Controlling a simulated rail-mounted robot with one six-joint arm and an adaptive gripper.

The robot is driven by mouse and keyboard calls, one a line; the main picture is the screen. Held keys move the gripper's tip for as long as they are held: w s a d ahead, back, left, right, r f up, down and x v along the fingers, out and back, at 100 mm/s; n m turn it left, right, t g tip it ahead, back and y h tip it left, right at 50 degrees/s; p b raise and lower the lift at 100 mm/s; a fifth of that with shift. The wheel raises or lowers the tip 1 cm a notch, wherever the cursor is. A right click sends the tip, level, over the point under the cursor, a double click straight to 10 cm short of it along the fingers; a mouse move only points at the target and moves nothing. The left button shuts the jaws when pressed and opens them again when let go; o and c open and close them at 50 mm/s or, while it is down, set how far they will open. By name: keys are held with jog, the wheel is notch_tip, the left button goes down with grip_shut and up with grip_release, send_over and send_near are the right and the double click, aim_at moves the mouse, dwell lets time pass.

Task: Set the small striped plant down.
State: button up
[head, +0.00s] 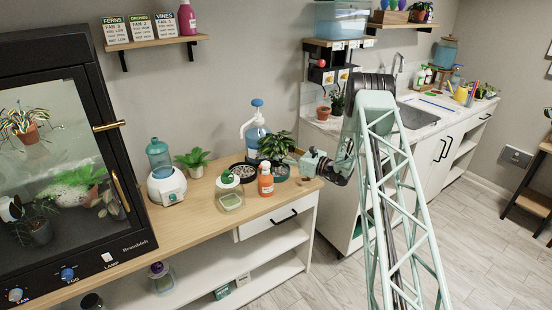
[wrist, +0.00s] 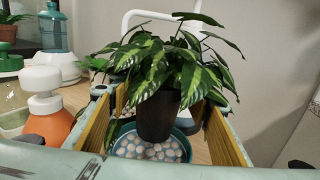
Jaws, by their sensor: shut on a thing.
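The small striped plant (wrist: 172,68) has dark green leaves with pale stripes and stands upright in a black pot (wrist: 158,114). In the head view its leaves (head: 276,146) show near the right end of the wooden counter. My gripper (wrist: 163,108) is shut on the pot, its yellow-lined fingers on either side; leaves hide the fingertips. A teal saucer of pale pebbles (wrist: 186,152) is right below the pot. I cannot tell whether the pot touches the pebbles. In the head view my gripper (head: 296,164) reaches in from the right.
An orange spray bottle (head: 266,182) with a white top stands just left of the saucer. A dark pebble tray (head: 243,180), a clear tub (head: 230,201) and a blue pump bottle (head: 256,133) are close by. The counter's front right corner (head: 303,188) is bare.

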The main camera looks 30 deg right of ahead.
jog(key=shift+f+b, duration=0.3)
jog(key=shift+f, duration=1.5)
jog(key=shift+f, duration=0.15)
jog(key=o, duration=0.9)
jog(key=shift+o, duration=0.2)
jog(key=p+v, duration=0.1)
jog(key=v, duration=1.1)
jog(key=shift+r, duration=0.25)
